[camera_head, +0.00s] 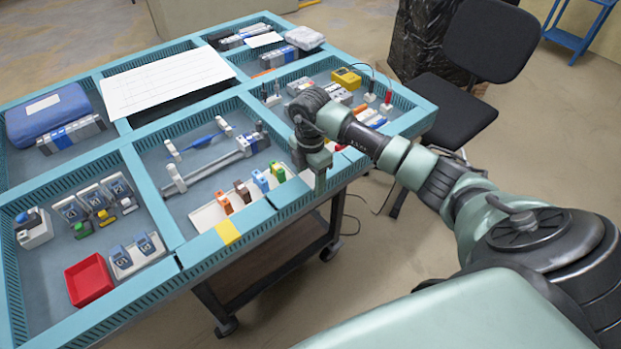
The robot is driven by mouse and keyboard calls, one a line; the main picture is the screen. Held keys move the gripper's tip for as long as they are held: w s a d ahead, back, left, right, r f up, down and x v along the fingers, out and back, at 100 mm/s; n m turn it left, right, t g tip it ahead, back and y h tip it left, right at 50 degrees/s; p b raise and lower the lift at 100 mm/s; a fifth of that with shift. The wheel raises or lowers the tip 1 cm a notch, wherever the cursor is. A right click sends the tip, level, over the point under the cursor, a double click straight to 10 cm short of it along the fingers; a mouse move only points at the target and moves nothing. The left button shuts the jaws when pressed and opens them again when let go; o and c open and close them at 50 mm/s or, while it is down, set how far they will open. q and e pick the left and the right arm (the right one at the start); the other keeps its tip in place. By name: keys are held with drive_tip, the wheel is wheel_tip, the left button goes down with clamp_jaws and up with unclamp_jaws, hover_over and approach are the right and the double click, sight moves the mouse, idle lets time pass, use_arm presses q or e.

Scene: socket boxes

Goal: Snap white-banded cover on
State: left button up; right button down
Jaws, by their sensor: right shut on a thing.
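My right gripper (319,170) points down over the right end of the front middle compartment, near the table's edge. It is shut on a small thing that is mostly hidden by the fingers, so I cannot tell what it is. Beside it, in a white tray (207,217), stands a row of small upright parts: orange (225,203), brown (242,192), blue (260,181) and green (279,173). A white band on a cover cannot be made out at this size. Blue-fronted socket boxes (70,209) stand in the front left compartment. My left gripper is not in view.
Blue dividers (150,198) split the table into compartments. A grey rail (210,171) lies behind the coloured parts. A red tray (89,280) is at front left, and a yellow meter (346,78) is behind my right arm. A black chair (465,110) stands beyond the table.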

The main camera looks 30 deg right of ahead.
drive_tip(key=shift+s+f, duration=0.1)
drive_tip(key=shift+f, duration=0.25)
drive_tip(key=shift+c, duration=2.2)
unclamp_jaws()
drive_tip(key=o, duration=0.4)
drive_tip(key=shift+r, duration=0.1)
wheel_tip(320, 180, up, 8)
drive_tip(key=p, duration=0.5)
drive_tip(key=shift+f+p, duration=0.25)
drive_tip(key=shift+p, duration=0.15)
